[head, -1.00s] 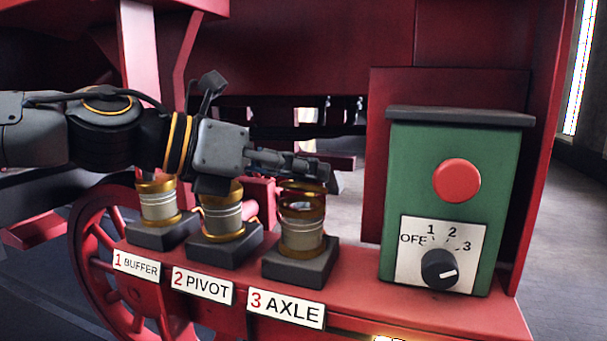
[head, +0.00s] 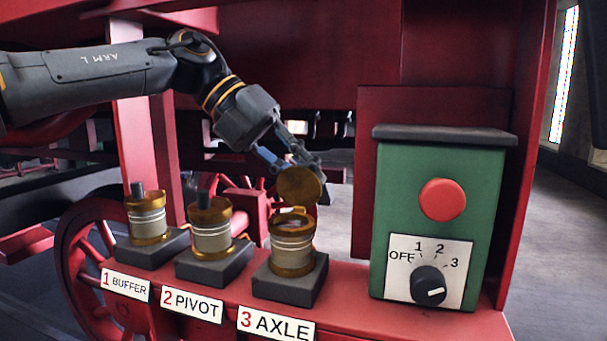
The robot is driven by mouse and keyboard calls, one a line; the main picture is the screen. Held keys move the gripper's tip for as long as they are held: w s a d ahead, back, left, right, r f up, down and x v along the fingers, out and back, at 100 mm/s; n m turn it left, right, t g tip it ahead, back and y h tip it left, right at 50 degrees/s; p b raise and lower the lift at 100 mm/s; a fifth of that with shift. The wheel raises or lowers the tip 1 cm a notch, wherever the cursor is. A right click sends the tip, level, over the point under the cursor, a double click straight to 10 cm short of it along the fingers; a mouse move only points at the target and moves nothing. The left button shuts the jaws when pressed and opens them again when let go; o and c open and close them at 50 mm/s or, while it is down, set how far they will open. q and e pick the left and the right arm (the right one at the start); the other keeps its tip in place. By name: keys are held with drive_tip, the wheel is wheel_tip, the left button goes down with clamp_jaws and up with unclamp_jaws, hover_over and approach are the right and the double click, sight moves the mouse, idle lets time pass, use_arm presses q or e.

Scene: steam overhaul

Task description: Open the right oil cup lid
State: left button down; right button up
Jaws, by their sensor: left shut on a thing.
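The right oil cup (head: 292,251), brass and pale-banded, stands on a dark block behind the label "3 AXLE". Its round brass lid (head: 299,186) is raised and tilted up above the cup, and the cup's mouth shows open beneath it. My left gripper (head: 302,163) is shut on the lid from behind and above; the lid hides part of the fingertips. My right gripper is not in view.
The pivot cup (head: 211,229) and buffer cup (head: 148,219) stand to the left, lids down with grey knobs upright. A green control box (head: 400,215) with a red button (head: 443,200) and a dial (head: 429,287) stands to the right.

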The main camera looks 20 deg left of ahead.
use_arm(q)
drive_tip(key=shift+w+n+g, duration=0.6)
drive_tip(key=shift+g, duration=0.4)
drive_tip(key=shift+a, duration=0.1)
drive_tip(key=c, duration=1.3)
unclamp_jaws()
drive_tip(key=shift+f, duration=0.15)
